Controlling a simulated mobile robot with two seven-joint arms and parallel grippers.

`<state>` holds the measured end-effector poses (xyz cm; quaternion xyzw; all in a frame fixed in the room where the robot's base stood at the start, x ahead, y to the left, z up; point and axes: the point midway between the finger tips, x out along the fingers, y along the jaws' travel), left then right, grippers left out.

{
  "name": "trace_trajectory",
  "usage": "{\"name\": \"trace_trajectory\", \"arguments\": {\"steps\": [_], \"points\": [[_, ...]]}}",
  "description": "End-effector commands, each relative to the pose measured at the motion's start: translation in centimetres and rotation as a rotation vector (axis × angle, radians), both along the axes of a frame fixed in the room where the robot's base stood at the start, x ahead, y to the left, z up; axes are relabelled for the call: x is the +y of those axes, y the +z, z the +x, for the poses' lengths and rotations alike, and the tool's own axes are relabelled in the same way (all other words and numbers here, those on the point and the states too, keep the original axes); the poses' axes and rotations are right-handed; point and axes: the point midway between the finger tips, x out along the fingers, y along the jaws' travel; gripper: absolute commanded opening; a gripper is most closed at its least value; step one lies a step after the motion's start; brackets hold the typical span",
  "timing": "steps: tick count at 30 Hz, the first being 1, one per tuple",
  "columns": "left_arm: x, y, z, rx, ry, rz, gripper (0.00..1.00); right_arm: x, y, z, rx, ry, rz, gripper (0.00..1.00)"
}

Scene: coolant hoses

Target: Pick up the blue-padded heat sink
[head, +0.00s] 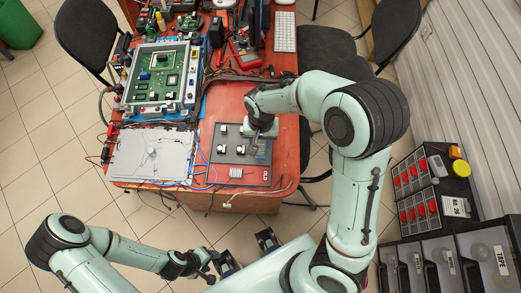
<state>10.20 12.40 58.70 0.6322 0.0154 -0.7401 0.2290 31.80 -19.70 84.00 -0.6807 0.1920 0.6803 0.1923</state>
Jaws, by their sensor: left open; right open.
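My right gripper (262,151) is open, pointing down over the right side of a dark panel (218,157) on the red table. It hides that part of the panel, and I cannot tell whether anything is between its fingers. A small pale finned block (235,172), which looks like a heat sink, lies near the panel's front edge, left of and nearer than the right gripper. No blue pad can be made out on it. My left gripper (230,262) is open and low in front of the table, away from the panel.
A grey plate (152,157) lies left of the panel, with thin blue and red cables around it. A framed green circuit board (155,78) is behind it. Tools and a keyboard (285,32) fill the back. Bins (440,263) stand at the lower right.

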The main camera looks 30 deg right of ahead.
Motion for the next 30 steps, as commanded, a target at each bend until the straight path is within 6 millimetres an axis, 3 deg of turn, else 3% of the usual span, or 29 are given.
{"name": "trace_trajectory", "arguments": {"steps": [10, 19, 20, 23, 24, 30], "points": [[0.0, -0.6, -0.2, 0.002, 0.000, 0.000, 0.54, 0.0, -4.6, 0.0, 0.005, 0.000, -0.002, 0.40], [0.0, -0.6, -0.2, 0.002, 0.000, 0.000, 0.54, 0.0, -5.2, 0.1, 0.000, 0.001, 0.000, 0.40], [0.0, -0.6, -0.2, 0.002, 0.000, 0.000, 0.54, 0.0, -5.2, 0.1, 0.000, 0.001, 0.000, 0.37], [0.0, -0.6, -0.2, 0.002, 0.000, 0.000, 0.54, 0.0, -5.2, 0.1, 0.000, 0.001, 0.000, 0.05], [0.0, -0.6, -0.2, 0.002, 0.000, 0.000, 0.54, 0.0, -5.2, 0.1, 0.000, 0.001, 0.000, 0.00], [0.0, -0.6, -0.2, 0.002, 0.000, 0.000, 0.54, 0.0, -5.1, 0.1, 0.000, 0.000, 0.000, 0.00]]}}
